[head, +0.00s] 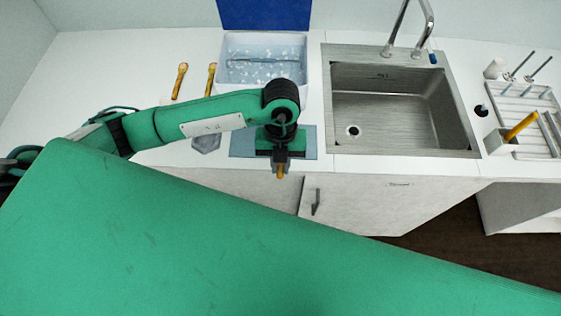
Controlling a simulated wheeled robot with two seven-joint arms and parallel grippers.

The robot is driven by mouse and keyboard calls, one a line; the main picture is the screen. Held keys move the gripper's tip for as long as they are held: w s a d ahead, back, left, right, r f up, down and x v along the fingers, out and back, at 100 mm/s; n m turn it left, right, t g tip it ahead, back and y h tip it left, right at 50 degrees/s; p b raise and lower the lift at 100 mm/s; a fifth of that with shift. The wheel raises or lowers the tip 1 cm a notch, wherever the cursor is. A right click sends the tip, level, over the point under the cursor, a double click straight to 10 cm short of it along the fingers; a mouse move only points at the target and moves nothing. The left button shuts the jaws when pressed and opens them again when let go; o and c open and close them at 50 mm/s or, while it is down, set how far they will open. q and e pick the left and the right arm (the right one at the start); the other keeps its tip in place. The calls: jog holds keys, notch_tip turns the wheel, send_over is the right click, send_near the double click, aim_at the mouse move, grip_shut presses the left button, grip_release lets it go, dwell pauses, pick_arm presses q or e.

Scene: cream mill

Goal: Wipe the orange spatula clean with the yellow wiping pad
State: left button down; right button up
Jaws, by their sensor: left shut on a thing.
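My left gripper (280,169) points down over the front edge of the counter, just in front of a blue-grey mat (243,148). It is shut on a small orange-brown thing (280,168), mostly hidden by the fingers; I cannot tell if it is the spatula or the pad. A long yellow-orange piece (521,126) leans in a white holder (497,143) at the right; its lower end is hidden, and I cannot tell what it is. My right gripper is not in view.
A white tub (309,70) of speckled water with a blue lid stands behind my left arm. Two yellow-handled tools (179,80) lie left of it. A steel sink (385,105) with a tall tap (428,28) is right of centre. A white rack (545,140) is at the right.

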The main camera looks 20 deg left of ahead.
pick_arm(q)
jog(key=shift+f+b, duration=0.5)
jog(key=shift+b, duration=0.05)
dwell(0.9)
jog(key=shift+s, duration=0.2)
jog(key=shift+s+d, duration=0.25)
jog(key=shift+s, duration=0.35)
jog(key=shift+w+a, duration=0.25)
jog(key=shift+w, duration=0.5)
jog(key=shift+s, duration=0.15)
